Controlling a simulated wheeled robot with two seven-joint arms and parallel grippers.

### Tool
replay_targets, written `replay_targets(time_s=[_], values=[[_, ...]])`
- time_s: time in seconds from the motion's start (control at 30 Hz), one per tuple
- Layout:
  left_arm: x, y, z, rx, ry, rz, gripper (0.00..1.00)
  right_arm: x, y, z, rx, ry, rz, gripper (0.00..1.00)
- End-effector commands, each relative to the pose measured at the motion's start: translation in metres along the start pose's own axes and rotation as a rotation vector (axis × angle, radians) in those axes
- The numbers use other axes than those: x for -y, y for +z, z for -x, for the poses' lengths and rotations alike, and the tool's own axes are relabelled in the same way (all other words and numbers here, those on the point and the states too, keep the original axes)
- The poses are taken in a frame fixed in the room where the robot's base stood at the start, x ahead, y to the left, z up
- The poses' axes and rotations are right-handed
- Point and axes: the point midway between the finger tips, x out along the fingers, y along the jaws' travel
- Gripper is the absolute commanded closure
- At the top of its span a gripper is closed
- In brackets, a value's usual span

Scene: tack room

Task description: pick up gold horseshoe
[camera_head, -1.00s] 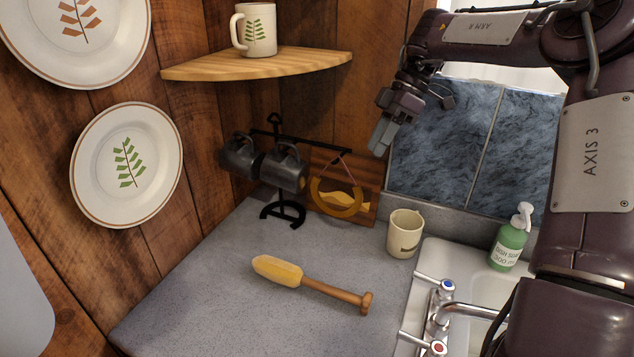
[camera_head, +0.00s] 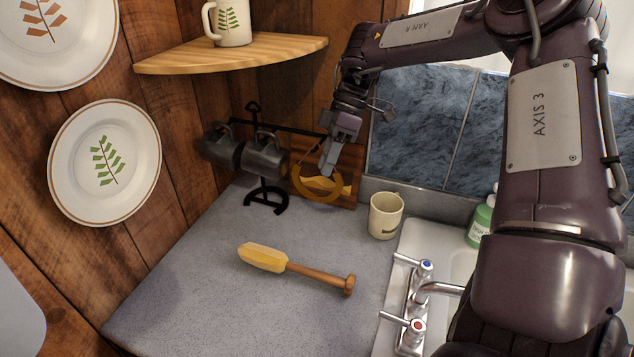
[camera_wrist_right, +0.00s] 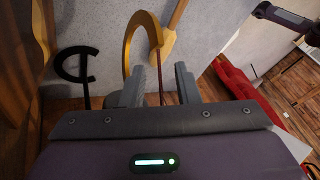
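The gold horseshoe (camera_head: 316,198) hangs from an arm of the black mug stand (camera_head: 264,165), in front of a wooden board. In the right wrist view the horseshoe (camera_wrist_right: 128,45) is a gold curve just beyond the fingers, and a thin reddish cord (camera_wrist_right: 161,90) runs between them. My right gripper (camera_head: 328,158) is at the horseshoe's upper part and hides some of it. In the right wrist view my right gripper (camera_wrist_right: 160,86) has its two fingers apart, with no grip on the horseshoe visible. My left gripper is out of view.
Dark metal mugs (camera_head: 264,155) hang on the stand, left of the gripper. A cream cup (camera_head: 386,215) stands right of the horseshoe by the sink (camera_head: 430,243). A yellow-headed wooden tool (camera_head: 295,268) lies on the counter (camera_head: 200,290). A corner shelf (camera_head: 235,55) is above.

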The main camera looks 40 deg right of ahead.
Motion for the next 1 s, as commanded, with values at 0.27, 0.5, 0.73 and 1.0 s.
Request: replay_targets(time_s=[0.27,0.5,0.73,1.0], values=[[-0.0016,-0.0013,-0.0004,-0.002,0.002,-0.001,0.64,-0.0002,0.0001,0.0002,0.000,0.000,0.001,0.93],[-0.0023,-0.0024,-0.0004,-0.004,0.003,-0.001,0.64,-0.0002,0.0001,0.0004,0.000,0.000,0.001,1.00],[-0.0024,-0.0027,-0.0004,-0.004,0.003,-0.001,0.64,-0.0002,0.0001,0.0006,0.000,0.000,0.001,1.00],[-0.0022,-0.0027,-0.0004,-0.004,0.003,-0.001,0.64,-0.0002,0.0000,0.0007,0.000,0.000,0.001,1.00]])
